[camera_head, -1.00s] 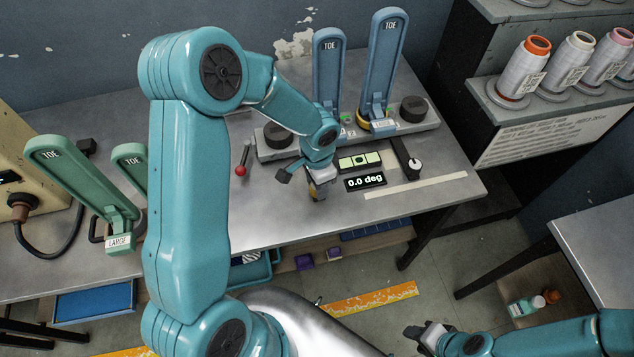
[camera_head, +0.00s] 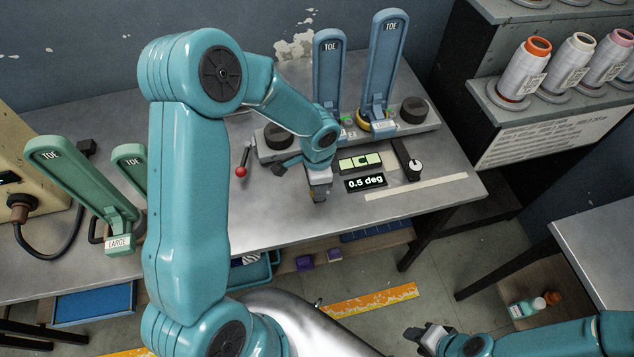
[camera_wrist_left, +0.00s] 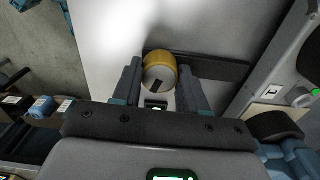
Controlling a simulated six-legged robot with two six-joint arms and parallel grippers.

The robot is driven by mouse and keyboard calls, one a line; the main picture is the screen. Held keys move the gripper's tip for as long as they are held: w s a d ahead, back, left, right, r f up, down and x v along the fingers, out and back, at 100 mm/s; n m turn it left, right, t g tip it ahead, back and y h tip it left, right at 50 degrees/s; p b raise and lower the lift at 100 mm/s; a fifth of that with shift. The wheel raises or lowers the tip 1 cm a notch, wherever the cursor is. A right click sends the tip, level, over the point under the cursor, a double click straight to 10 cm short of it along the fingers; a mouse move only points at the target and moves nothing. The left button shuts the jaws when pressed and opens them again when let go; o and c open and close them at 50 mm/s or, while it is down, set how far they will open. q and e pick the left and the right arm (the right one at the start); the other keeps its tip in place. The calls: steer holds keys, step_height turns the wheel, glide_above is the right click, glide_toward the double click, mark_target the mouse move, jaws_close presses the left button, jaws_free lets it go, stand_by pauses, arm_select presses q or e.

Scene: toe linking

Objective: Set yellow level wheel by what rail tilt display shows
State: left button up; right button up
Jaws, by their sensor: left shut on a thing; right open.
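The yellow level wheel (camera_wrist_left: 160,72) sits between the two fingers of my left gripper in the left wrist view. It has a dark mark on its pale end face. My left gripper (camera_head: 318,192) is shut on it at the front of the bench and hides it in the head view. The rail tilt display (camera_head: 366,183) reads 0.5 deg. The level indicator (camera_head: 360,162) just behind it has pale green cells with dark marks. My right gripper (camera_head: 426,338) is open and empty at the lower right, away from the bench.
Two blue TOE arms (camera_head: 381,70) stand on the grey rail behind my left gripper. A red-knobbed lever (camera_head: 241,171) is to its left, and a black lever (camera_head: 407,160) to the right. Green TOE pieces (camera_head: 80,185) stand at the left. Thread cones (camera_head: 519,70) are at the right.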

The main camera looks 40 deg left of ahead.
arm_select(q)
steer(key=o, duration=1.1)
steer(key=shift+w+d, duration=0.15)
steer(key=shift+c, duration=0.2)
steer(key=shift+r, duration=0.4)
step_height(320, 180, up, 15)
steer(key=shift+r, duration=0.2)
